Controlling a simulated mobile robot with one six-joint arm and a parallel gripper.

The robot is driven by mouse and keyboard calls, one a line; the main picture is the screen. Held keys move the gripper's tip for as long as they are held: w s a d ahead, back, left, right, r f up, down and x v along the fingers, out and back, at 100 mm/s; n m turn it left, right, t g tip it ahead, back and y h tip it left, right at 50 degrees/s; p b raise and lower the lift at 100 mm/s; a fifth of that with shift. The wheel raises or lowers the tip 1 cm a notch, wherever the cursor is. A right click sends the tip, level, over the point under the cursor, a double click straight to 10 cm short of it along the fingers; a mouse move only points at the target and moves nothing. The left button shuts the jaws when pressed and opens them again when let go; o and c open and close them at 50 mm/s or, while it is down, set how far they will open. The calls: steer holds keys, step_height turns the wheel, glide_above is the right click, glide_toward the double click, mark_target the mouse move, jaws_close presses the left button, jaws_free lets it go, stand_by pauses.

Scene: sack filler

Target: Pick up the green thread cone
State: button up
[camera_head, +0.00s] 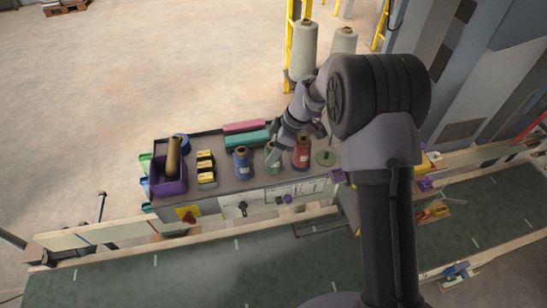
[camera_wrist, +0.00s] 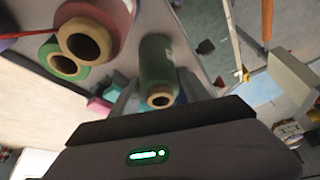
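The green thread cone (camera_head: 273,160) stands on the grey bench top between a blue cone (camera_head: 242,163) and a red cone (camera_head: 302,154). My gripper (camera_head: 274,148) is down at the green cone and partly covers it in the head view. In the wrist view the green cone (camera_wrist: 157,68) sits between my gripper's fingers (camera_wrist: 158,95), with its tan core end facing the camera. The fingers lie close along both its sides; whether they press on it cannot be told. The red cone (camera_wrist: 105,20) is to its left in the wrist view.
A flat green round piece (camera_head: 325,158) is right of the red cone. A purple bin (camera_head: 168,187) with a brown roll and yellow-black boxes (camera_head: 206,178) stand left. Pink (camera_head: 244,126) and teal (camera_head: 247,138) blocks lie behind. A green conveyor belt (camera_head: 250,270) runs in front.

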steer(key=c, duration=1)
steer(key=shift+c, duration=0.2)
